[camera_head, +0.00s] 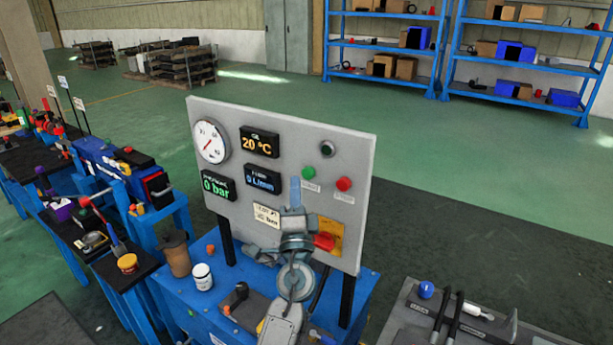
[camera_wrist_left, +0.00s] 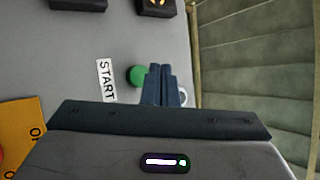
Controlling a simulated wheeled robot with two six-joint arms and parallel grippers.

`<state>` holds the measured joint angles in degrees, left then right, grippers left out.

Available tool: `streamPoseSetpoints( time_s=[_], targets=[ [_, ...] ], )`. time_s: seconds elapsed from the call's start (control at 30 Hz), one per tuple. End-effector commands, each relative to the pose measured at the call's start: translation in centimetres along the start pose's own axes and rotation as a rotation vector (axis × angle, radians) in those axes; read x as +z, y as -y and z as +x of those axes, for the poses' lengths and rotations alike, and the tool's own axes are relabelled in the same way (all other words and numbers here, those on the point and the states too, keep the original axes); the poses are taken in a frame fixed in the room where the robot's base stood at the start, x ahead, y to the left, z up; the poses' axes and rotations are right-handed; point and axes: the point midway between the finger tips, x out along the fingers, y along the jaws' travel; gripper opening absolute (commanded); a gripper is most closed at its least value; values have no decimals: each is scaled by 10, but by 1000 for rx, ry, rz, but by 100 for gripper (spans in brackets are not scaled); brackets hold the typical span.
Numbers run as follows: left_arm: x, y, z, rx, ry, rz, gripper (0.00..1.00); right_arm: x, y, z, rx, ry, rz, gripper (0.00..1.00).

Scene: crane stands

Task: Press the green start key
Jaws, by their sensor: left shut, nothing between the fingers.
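The green start key (camera_head: 309,173) is a round button on the upright grey panel (camera_head: 362,160). It also shows in the left wrist view (camera_wrist_left: 136,76), beside a white START label (camera_wrist_left: 106,80). My left gripper (camera_head: 295,182) is shut and empty, in front of the panel. In the head view its tip is just left of and slightly below the key. In the left wrist view the closed fingers (camera_wrist_left: 159,72) lie just right of the key and cover its right edge. I cannot tell whether they touch it. My right gripper is not in view.
A red button (camera_head: 344,184) sits right of the green key, and a black knob (camera_head: 327,149) above it. A red rotary switch (camera_head: 325,242) is lower on the panel, behind my wrist. A gauge (camera_head: 210,141) and lit displays are to the left.

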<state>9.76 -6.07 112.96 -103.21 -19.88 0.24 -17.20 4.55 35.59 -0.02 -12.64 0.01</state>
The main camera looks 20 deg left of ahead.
Motion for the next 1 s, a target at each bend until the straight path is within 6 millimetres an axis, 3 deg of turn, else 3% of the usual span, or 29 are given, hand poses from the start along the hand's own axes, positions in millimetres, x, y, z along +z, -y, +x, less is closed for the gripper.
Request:
streamPoseSetpoints(
  time_s=[0.23, 1.0],
  targets=[
    [-7, -8, 9, 0, 0, 1, 0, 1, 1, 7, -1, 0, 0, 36],
    [-7, -8, 10, 0, -1, 1, 0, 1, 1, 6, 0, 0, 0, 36]
  ],
)
